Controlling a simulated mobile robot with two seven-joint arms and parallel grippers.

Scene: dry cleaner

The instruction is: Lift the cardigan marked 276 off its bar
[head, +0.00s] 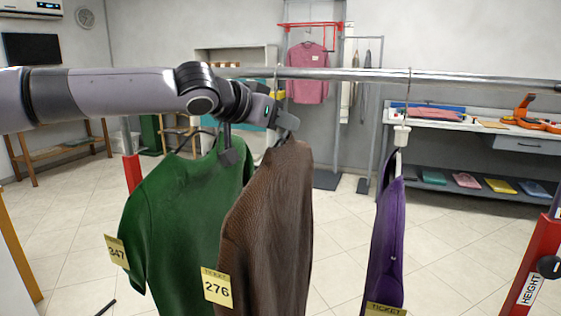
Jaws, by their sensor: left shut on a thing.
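The brown cardigan (266,225) hangs in the middle of the head view, with a yellow ticket (217,289) reading 276 on its sleeve. A thin hook shows at the metal bar (450,80) above it. My left gripper (258,135) is at the top of the cardigan, just below the bar, and is shut on the cardigan's hanger. The gripper and wrist hide most of the hanger and the grip itself. My right gripper is not in view.
A green garment (185,220) with ticket 247 hangs close on the left, overlapped by the cardigan. A purple garment (386,240) hangs apart on the right, leaving a gap. A red post (535,265) marked HEIGHT stands at the right. Open tiled floor lies beyond.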

